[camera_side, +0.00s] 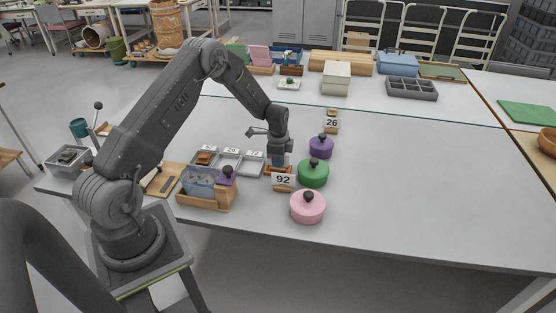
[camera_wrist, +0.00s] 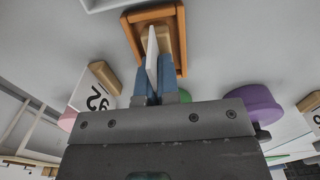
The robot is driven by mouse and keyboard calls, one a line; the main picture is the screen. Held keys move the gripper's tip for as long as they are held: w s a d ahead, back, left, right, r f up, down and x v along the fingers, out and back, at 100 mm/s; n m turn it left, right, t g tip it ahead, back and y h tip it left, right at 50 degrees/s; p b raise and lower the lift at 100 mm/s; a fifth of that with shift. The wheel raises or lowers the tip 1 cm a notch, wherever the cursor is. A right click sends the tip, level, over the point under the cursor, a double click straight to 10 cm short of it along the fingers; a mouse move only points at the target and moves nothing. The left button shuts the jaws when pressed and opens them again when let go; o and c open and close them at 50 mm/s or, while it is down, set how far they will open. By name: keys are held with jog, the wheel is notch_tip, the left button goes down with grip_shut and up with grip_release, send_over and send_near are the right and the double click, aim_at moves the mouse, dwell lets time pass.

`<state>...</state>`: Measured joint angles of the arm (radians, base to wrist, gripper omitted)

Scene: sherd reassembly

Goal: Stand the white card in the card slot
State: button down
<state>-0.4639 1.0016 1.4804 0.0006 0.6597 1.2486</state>
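The white card (camera_wrist: 152,48) shows nearly edge-on in the wrist view, as a thin upright strip between my blue fingertips. My gripper (camera_wrist: 155,82) is shut on it. Beyond the fingertips is an orange-brown wooden tray (camera_wrist: 129,29) with a tan block inside (camera_wrist: 167,33), which looks like the card slot. The card overlaps the block in view; I cannot tell whether it is seated in it. In the side view my gripper (camera_side: 277,160) points down over the tray (camera_side: 268,171), and the white card cannot be made out there.
A card marked 92 (camera_side: 283,180) stands just in front of the tray. Pink (camera_side: 307,207), green (camera_side: 313,173) and purple (camera_side: 321,147) lidded pots stand to the right. White trays (camera_side: 229,160) and a wooden box (camera_side: 222,197) lie left. The table's right side is clear.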

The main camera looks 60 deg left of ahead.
dwell(0.4)
jog(key=c, duration=1.3)
grip_release()
jog(key=shift+r, duration=0.1)
notch_tip(320, 180, up, 14)
jog(key=shift+f, duration=0.15)
